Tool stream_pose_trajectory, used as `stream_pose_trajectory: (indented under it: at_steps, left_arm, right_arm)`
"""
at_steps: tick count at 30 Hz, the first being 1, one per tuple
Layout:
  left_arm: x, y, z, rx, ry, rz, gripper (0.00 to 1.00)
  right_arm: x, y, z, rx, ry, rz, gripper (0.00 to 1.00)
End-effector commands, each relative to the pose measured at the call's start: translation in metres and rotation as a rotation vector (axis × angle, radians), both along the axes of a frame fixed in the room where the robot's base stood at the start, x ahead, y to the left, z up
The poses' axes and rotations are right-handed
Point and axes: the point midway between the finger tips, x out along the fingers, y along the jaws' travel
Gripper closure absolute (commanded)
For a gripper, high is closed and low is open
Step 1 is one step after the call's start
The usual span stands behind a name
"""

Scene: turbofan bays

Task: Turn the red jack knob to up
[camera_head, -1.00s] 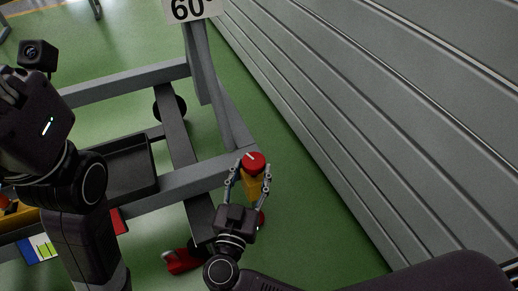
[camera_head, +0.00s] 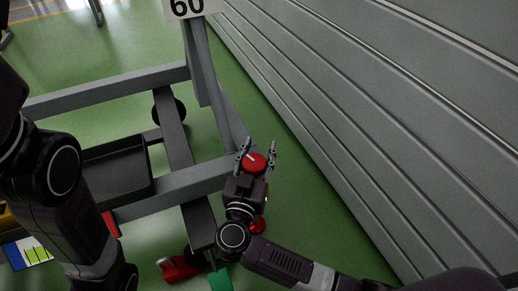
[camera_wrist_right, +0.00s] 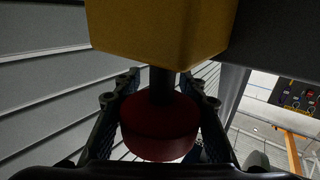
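The red jack knob (camera_head: 257,162) is a round red cap with a pale mark on top, at the corner of the grey stand frame. In the right wrist view the red knob (camera_wrist_right: 160,128) sits on a dark shaft below a yellow block (camera_wrist_right: 160,30). My right gripper (camera_head: 258,150) is open, with one finger on either side of the knob; the fingers look close to its sides, and firm contact is not visible. Of my left arm only dark links show at the left edge; its gripper is out of the picture.
The grey stand frame (camera_head: 180,183) carries a black tray (camera_head: 117,168) and a "60" sign (camera_head: 187,8). A grey slatted wall (camera_head: 370,130) runs close along the right. A red object (camera_head: 178,267) lies low near the stand. Green floor is clear between frame and wall.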

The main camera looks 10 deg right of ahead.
Motion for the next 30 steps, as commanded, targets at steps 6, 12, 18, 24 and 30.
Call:
stream_pose_trajectory:
  at_steps: [6,12,18,24,30]
  left_arm:
    - [0.0002,-0.0001,-0.0001,0.0,0.0,0.0,0.6]
    - [0.0002,-0.0002,-0.0002,0.0,0.0,-0.001,0.6]
    - [0.0001,-0.0001,-0.0002,0.0,0.0,-0.001,0.6]
    - [0.0002,-0.0001,-0.0003,0.0,0.0,-0.001,0.6]
    - [0.0,0.0001,0.0001,0.0,-0.001,0.0,0.6]
  right_arm:
    - [-0.0003,0.0,-0.0004,0.0,0.0,0.0,0.88]
    - [-0.0011,0.0009,-0.0009,0.0,0.001,0.001,0.95]
    - [-0.002,0.0018,-0.0016,0.0,0.003,0.003,0.96]
    - [-0.0026,0.0027,-0.0022,0.001,0.004,0.004,0.97]
    - [-0.0028,0.0031,-0.0025,0.001,0.005,0.005,0.98]
